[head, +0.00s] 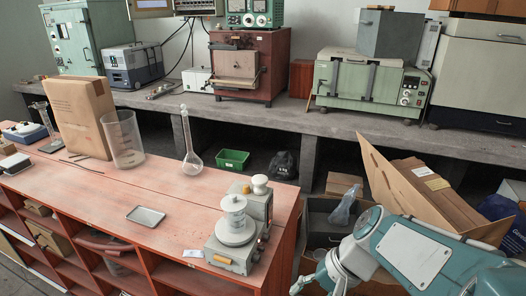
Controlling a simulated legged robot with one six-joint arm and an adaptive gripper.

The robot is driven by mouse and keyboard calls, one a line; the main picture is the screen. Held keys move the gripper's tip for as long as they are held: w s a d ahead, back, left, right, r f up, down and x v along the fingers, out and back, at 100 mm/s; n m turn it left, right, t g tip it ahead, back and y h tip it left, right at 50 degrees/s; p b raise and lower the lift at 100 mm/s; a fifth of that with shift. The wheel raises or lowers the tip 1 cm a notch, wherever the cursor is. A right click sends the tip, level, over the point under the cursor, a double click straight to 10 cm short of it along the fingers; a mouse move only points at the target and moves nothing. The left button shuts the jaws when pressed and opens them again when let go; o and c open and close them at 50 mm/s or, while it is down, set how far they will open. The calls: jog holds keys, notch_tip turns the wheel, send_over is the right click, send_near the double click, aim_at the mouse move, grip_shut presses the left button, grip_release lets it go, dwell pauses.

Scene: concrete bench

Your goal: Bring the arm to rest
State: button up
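My arm (425,252), teal with a pale panel, reaches in from the lower right corner. Its far end, with what looks like part of my gripper (318,283), is at the bottom edge, just right of the red-brown bench (165,190). The picture edge cuts this end off, so its fingers cannot be made out clearly. I see no object held in the visible part.
A grey device (234,241) stands on the near bench corner, left of my arm. A glass flask (190,150), glass beaker (123,140) and small tray (146,215) stand further left. An open cardboard box (425,190) is behind my arm. Machines line the concrete bench (290,117).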

jog(key=s+d+r+n+t+h, duration=0.4)
jog(key=s+d+r+t+h, duration=0.1)
jog(key=d+r+h, duration=0.1)
jog(key=shift+d+r+n+t, duration=0.15)
jog(key=shift+d+n+t, duration=0.15)
jog(key=shift+d+t, duration=0.15)
dwell(1.6)
